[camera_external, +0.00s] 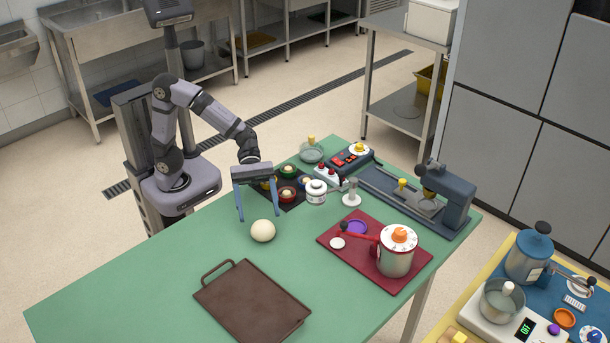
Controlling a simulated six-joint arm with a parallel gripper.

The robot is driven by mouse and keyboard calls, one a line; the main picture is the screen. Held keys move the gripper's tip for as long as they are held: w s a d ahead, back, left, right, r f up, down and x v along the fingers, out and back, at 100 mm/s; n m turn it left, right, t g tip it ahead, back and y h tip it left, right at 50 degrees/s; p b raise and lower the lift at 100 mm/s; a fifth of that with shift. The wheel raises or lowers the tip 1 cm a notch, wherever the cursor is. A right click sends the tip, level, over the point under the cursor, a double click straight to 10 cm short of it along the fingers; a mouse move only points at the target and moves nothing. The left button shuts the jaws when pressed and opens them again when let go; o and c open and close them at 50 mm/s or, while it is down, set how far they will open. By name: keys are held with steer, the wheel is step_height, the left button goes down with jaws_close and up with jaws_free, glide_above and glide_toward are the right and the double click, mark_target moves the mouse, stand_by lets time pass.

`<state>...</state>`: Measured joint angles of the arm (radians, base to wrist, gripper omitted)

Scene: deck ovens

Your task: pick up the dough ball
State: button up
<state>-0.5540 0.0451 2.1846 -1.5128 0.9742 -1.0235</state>
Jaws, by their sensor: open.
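The dough ball (262,231) is a round, cream-coloured ball on the green table (130,282). It sits behind the brown tray and left of the red mat. My gripper (258,217) is open, with two blue fingers pointing down. In this view its fingertips show just above and behind the ball, one to its left and one near its upper right. I cannot tell the exact height of the fingertips, and no contact with the ball shows.
A brown tray (247,316) with a raised handle lies in front of the ball. A red mat (339,256) with a red-handled pot (396,259) is to the right. Small coloured bowls (287,195) and a white jar (315,192) stand close behind the gripper. The table's left part is clear.

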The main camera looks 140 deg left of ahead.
mark_target(263, 228)
steer(key=shift+b+x, duration=0.3)
steer(key=shift+x, duration=3)
steer(key=shift+w+r, duration=0.15)
steer(key=c, duration=1.1)
steer(key=shift+r, duration=0.1)
